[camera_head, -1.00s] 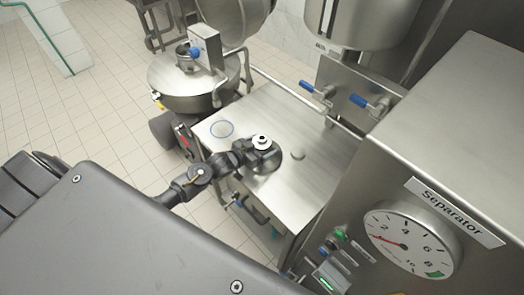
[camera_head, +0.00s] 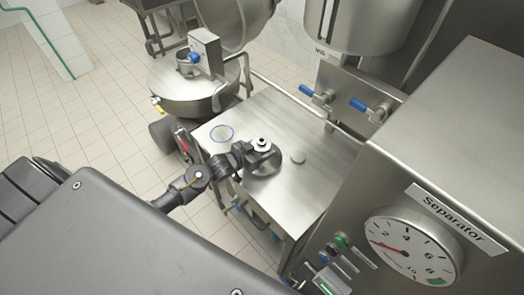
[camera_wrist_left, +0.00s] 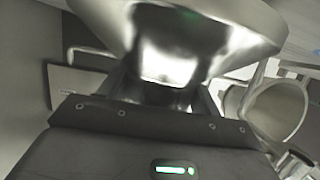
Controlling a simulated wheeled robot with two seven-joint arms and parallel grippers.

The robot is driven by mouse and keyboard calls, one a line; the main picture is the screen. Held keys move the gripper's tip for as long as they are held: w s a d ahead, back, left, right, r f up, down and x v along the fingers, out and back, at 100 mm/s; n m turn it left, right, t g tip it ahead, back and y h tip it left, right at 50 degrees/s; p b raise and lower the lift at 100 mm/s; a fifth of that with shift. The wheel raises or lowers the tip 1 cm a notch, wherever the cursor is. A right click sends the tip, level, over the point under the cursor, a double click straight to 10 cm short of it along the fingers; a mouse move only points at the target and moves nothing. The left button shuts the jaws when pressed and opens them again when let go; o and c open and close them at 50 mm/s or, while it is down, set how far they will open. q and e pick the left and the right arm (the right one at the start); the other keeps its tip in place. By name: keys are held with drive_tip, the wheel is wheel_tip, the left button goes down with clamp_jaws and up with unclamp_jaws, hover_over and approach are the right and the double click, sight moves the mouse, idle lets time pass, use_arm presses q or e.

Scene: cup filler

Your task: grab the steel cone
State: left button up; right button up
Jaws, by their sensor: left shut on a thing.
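The steel cone (camera_wrist_left: 170,55) fills the upper middle of the left wrist view, wide rim toward the top and narrowing down between my fingers. In the head view the steel cone (camera_head: 263,166) shows as a round shiny shape under and in front of my left gripper (camera_head: 261,150), over the steel table. My left gripper is shut on the cone; its fingers are partly hidden by it in the wrist view. Whether the cone touches the tabletop cannot be told. My right gripper is not in view.
The steel table (camera_head: 318,180) has a blue ring mark (camera_head: 221,133) at left and a small round disc (camera_head: 298,159) right of the gripper. A round steel vessel (camera_head: 190,85) stands behind. The Separator box (camera_head: 440,150) and blue-handled valves (camera_head: 307,91) border the right.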

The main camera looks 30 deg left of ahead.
use_arm(q)
drive_tip(key=a+r, duration=0.1)
drive_tip(key=r, duration=0.1)
drive_tip(key=s+a+r+b, duration=0.1)
drive_tip(key=r, duration=0.1)
drive_tip(key=a+r, duration=0.2)
drive_tip(key=r, duration=0.1)
drive_tip(key=shift+s+a, duration=0.1)
drive_tip(key=shift+s, duration=0.15)
drive_tip(key=s+a+r+b, duration=0.2)
drive_tip(key=s+a+r, duration=0.1)
drive_tip(key=a, duration=0.6)
drive_tip(key=shift+s+r+b, duration=0.2)
drive_tip(key=shift+r+b, duration=0.2)
drive_tip(key=shift+r, duration=0.45)
